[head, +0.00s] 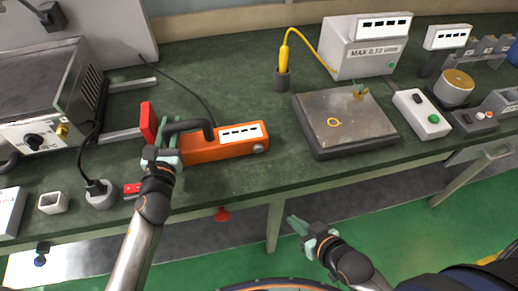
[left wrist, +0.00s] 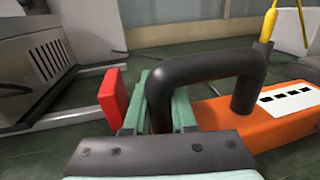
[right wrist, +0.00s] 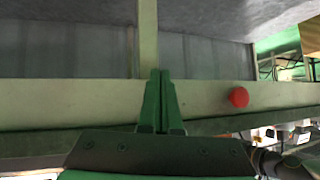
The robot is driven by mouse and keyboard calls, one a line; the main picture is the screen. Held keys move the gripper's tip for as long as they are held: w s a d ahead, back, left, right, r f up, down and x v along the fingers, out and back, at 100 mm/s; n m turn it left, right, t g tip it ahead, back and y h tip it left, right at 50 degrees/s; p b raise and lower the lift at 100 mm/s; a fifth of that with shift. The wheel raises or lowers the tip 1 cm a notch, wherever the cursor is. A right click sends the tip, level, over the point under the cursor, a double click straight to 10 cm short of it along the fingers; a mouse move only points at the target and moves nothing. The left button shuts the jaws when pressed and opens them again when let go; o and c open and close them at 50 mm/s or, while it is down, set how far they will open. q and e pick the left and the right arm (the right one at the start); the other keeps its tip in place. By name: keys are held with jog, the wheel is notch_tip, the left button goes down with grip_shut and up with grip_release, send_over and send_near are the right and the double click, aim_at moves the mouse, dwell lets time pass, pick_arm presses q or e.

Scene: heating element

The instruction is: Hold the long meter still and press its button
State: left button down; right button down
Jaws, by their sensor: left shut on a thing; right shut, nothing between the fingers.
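The long meter (head: 225,148) is an orange box with a black handle (head: 188,125) and a white display, lying on the green bench top. A round grey button (head: 259,149) shows at its right front corner. In the left wrist view the orange body (left wrist: 262,130) is at the right, behind the handle (left wrist: 205,68). My left gripper (head: 165,155) is shut on the near-left part of the handle. My right gripper (head: 297,226) is shut and empty, below and in front of the bench edge, apart from the meter. It also shows in the right wrist view (right wrist: 160,98).
A red block (head: 148,121) stands by the left gripper. A metal plate unit (head: 345,125), a yellow probe in a holder (head: 282,80) and a grey meter box (head: 365,50) stand to the right. A red knob (head: 222,214) sits under the bench edge. Bench space right of the orange meter is clear.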

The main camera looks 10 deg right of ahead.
jog(key=w+a+r+y, duration=0.1)
jog(key=r, duration=0.2)
jog(key=w+r, duration=0.1)
jog(key=r, duration=0.3)
jog(key=w+a+r+t+y, duration=0.1)
jog(key=r, duration=0.2)
jog(key=shift+a+r+y, duration=0.15)
jog(key=shift+a+y, duration=0.15)
jog(key=shift+a, duration=0.05)
jog(key=a+r+n+g+y, duration=0.1)
jog(key=a+r+n, duration=0.1)
jog(key=n, duration=0.1)
jog(key=shift+a+r+y, duration=0.3)
jog(key=shift+r+y, duration=0.05)
jog(key=shift+y, duration=0.05)
jog(key=shift+w, duration=0.1)
send_near(256, 152)
jog(key=shift+w+a+f, duration=0.7)
jog(key=shift+a+f, duration=0.15)
jog(key=shift+a, duration=0.15)
jog(key=shift+w+a+f, duration=0.7)
jog(key=shift+a+f, duration=0.15)
jog(key=shift+a, duration=0.15)
jog(key=shift+w, duration=0.15)
jog(key=shift+w, duration=0.3)
jog(key=shift+w, duration=0.7)
